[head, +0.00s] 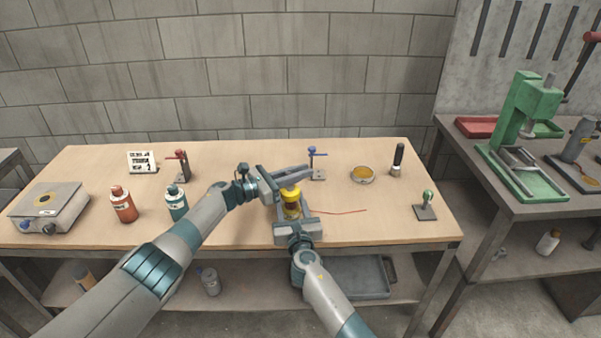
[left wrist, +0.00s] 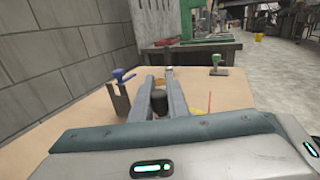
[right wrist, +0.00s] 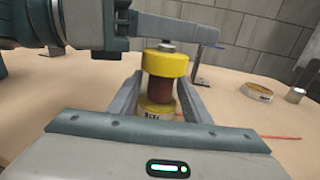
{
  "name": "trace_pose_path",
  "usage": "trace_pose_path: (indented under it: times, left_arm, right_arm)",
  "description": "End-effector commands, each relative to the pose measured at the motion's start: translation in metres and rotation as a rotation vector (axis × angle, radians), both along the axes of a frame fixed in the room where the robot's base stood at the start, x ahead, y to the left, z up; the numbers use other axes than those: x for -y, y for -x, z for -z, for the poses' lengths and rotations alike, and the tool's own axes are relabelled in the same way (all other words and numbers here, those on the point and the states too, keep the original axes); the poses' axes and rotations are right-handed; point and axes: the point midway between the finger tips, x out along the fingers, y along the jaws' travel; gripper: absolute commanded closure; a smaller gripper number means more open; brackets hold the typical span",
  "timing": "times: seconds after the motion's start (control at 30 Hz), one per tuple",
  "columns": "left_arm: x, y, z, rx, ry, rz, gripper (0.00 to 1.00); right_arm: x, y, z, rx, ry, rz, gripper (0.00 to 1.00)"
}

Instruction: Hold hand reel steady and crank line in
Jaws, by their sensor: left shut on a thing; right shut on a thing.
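The hand reel (head: 291,205), yellow with a reddish-brown spool, stands upright near the front middle of the workbench. It shows close up in the right wrist view (right wrist: 160,88). My right gripper (head: 294,216) comes from the front, its fingers on both sides of the reel's body. My left gripper (head: 284,182) is above the reel, shut on a dark crank knob (left wrist: 159,101) that shows between its fingers in the left wrist view. A thin red line (head: 340,211) runs from the reel to the right across the bench. The fingers hide part of the reel.
A blue-handled stand (head: 317,165) is just behind the grippers. A yellow tape roll (head: 362,174), a black-handled tool (head: 397,160) and a green-knobbed stand (head: 426,206) stand right. Two bottles (head: 123,205) and a hot plate (head: 48,208) stand left. Bench (head: 390,228) right of the reel is mostly clear.

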Motion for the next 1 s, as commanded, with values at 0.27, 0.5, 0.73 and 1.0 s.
trace_pose_path:
  times: [0.27,0.5,0.73,1.0]
  left_arm:
    - [0.0,0.0,0.001,0.0,-0.001,0.001,0.66]
    - [0.0,0.001,0.0,0.0,0.0,0.001,0.66]
    - [-0.007,0.003,0.0,0.001,0.0,0.001,0.66]
    - [-0.028,0.014,0.001,0.001,0.0,0.001,0.66]
  right_arm:
    - [0.001,0.0,0.001,-0.001,-0.001,0.002,0.81]
    - [0.001,0.0,0.001,-0.001,0.0,0.002,0.81]
    - [0.001,0.0,0.001,-0.001,0.0,0.002,0.81]
    - [0.001,0.0,0.001,-0.001,0.0,0.002,0.81]
